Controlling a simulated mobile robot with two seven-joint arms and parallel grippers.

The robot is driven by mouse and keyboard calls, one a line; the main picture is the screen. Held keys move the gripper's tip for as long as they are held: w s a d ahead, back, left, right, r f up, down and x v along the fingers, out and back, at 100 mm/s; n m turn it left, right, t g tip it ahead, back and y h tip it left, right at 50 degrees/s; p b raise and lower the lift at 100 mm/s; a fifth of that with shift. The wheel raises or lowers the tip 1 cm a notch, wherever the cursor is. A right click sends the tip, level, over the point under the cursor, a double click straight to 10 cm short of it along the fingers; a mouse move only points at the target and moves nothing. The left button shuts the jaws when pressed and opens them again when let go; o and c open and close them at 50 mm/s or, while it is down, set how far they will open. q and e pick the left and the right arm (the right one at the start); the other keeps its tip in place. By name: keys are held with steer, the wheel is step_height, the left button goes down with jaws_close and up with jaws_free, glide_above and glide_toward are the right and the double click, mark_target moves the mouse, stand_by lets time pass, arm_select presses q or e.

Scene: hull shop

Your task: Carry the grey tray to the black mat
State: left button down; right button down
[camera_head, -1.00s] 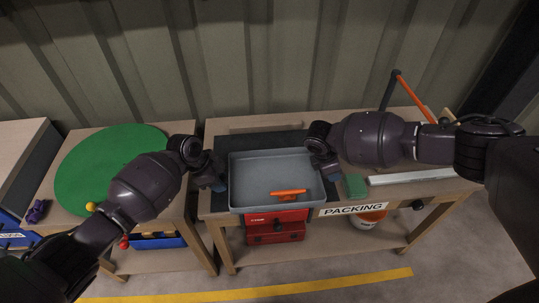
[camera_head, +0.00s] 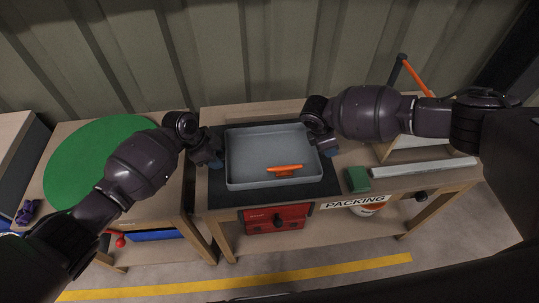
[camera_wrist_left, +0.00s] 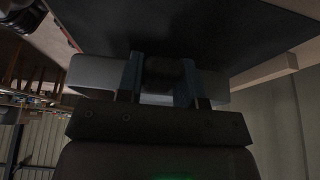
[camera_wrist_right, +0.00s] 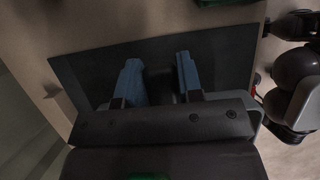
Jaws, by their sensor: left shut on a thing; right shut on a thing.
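The grey tray (camera_head: 245,178) is level over the black mat (camera_head: 225,197) on the packing bench, with mat showing on its left, front and back. I cannot tell whether it touches the mat or hangs just above it. An orange-handled tool (camera_head: 285,168) lies inside. My left gripper (camera_head: 216,160) is shut on the tray's left side; in the left wrist view its blue fingers (camera_wrist_left: 160,80) close around a dark grip. My right gripper (camera_head: 325,146) is shut on the tray's right side. Its fingers (camera_wrist_right: 158,78) also close on a dark grip in the right wrist view.
A green block (camera_head: 357,180) and a long pale bar (camera_head: 425,167) lie right of the mat. A red toolbox (camera_head: 275,218) sits under the bench. A table with a green round mat (camera_head: 85,160) stands at the left. A corrugated wall is behind.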

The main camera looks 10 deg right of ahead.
mark_target(220, 172)
steer(key=shift+f, duration=0.1)
